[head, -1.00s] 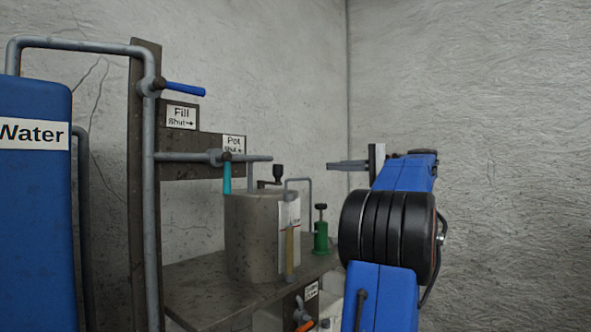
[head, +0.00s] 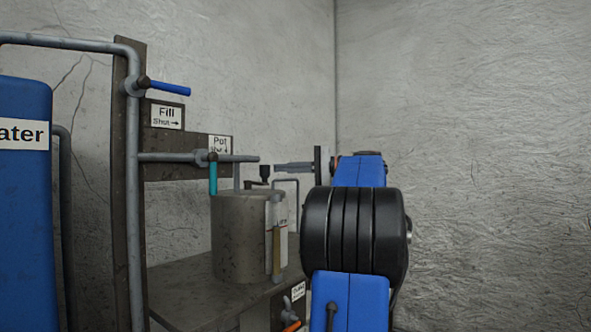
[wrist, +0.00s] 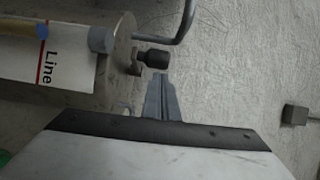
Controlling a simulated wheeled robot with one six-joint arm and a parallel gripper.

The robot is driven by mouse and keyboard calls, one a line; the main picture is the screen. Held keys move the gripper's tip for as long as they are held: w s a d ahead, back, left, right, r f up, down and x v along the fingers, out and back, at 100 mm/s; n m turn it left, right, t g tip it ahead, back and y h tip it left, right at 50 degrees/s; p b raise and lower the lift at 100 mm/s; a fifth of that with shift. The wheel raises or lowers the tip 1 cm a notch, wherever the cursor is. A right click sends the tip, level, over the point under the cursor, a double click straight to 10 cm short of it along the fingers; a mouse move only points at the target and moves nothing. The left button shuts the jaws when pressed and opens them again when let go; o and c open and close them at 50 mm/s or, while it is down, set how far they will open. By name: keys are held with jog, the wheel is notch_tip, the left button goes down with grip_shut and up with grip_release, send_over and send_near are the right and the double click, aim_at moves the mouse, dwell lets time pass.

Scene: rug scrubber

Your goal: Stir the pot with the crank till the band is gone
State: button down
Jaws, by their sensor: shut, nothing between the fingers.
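The grey pot (head: 236,240) stands on a dark bench. Its crank, with a black knob (head: 265,171), rises above the lid; the knob also shows in the wrist view (wrist: 155,59). A tan upright tube (head: 276,252) runs down the pot's front beside a white label, which reads "Line" with a red mark in the wrist view (wrist: 62,58). I cannot make out a separate band. My gripper (head: 277,167) is shut and empty, just right of the knob in the head view. In the wrist view its fingertips (wrist: 159,76) lie just below the knob, seemingly not touching it.
A bent grey pipe (head: 287,181) rises beside the crank, close to my fingers. The Pot valve with a teal handle (head: 213,177) is left of the crank. The Fill valve has a blue handle (head: 171,88). A blue water tank (head: 22,220) stands far left.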

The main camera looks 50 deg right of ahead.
aim_at(268, 168)
jog(key=shift+w+a, duration=0.1)
jog(key=shift+a, duration=0.3)
jog(key=shift+a, duration=0.1)
jog(key=shift+s+a+m+t+h, duration=0.2)
jog(key=shift+a+m+t+h, duration=0.7)
jog(key=shift+a+m+h, duration=0.7)
jog(key=shift+a+h, duration=0.4)
jog(key=shift+a, duration=0.35)
jog(key=shift+d, duration=0.1)
